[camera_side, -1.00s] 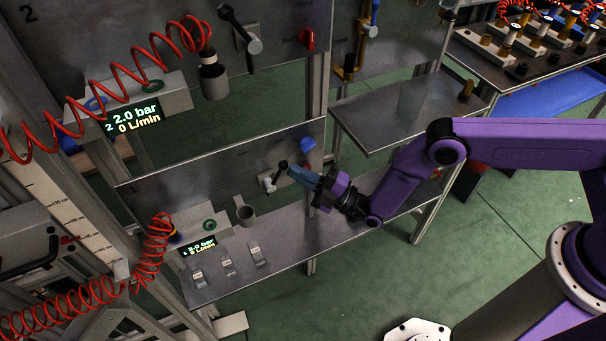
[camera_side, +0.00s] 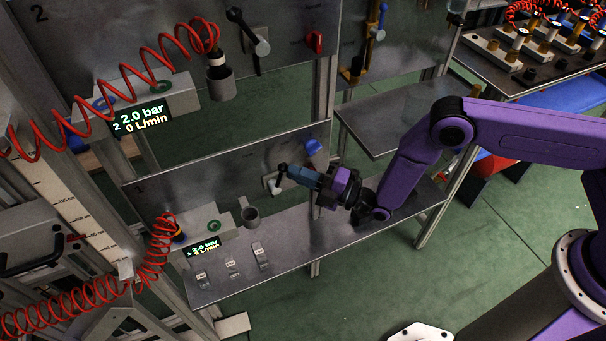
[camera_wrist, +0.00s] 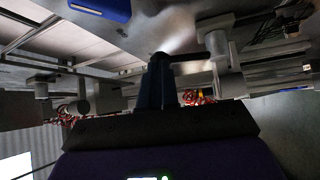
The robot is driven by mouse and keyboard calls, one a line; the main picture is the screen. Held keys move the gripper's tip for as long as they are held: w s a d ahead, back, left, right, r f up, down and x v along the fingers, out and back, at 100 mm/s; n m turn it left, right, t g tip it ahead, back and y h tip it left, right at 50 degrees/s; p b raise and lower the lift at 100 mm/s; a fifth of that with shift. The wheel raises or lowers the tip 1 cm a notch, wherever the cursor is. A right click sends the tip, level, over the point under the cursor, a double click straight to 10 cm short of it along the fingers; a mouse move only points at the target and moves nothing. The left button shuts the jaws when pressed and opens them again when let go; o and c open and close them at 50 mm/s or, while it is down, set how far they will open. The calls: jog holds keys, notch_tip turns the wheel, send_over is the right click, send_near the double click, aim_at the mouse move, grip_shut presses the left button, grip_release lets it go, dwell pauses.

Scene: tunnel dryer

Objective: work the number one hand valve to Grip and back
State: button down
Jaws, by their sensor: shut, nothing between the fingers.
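The number one hand valve (camera_side: 276,187) sits on the lower panel marked 1, a pale body with a dark lever (camera_side: 281,168) slanting up. The wrist view shows the valve body (camera_wrist: 221,62) right of centre, its black lever (camera_wrist: 190,56) reaching left to my fingertips. My gripper (camera_side: 289,171) is shut and empty, its blue fingers just right of the lever's end. In the wrist view my gripper (camera_wrist: 159,58) meets the lever end; I cannot tell if they touch. The valve's marking is too small to read. The station display (camera_side: 204,247) reads about 2.0 bar, 0 L/min.
A blue part (camera_side: 314,147) is fixed on the panel just above my gripper. A grey cup holder (camera_side: 249,213) stands left of the valve. Several small labelled stands (camera_side: 231,266) sit on the shelf (camera_side: 290,245). The second hand valve (camera_side: 261,47) is higher up.

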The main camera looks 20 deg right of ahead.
jog(key=a+r+n+g+h, duration=0.1)
jog(key=a+n+g+h, duration=0.3)
jog(key=a+n+h, duration=0.1)
jog(key=shift+a+r+n, duration=0.3)
jog(key=shift+a+n, duration=0.2)
jog(key=shift+a, duration=0.15)
jog(key=shift+r, duration=0.15)
dwell(0.6)
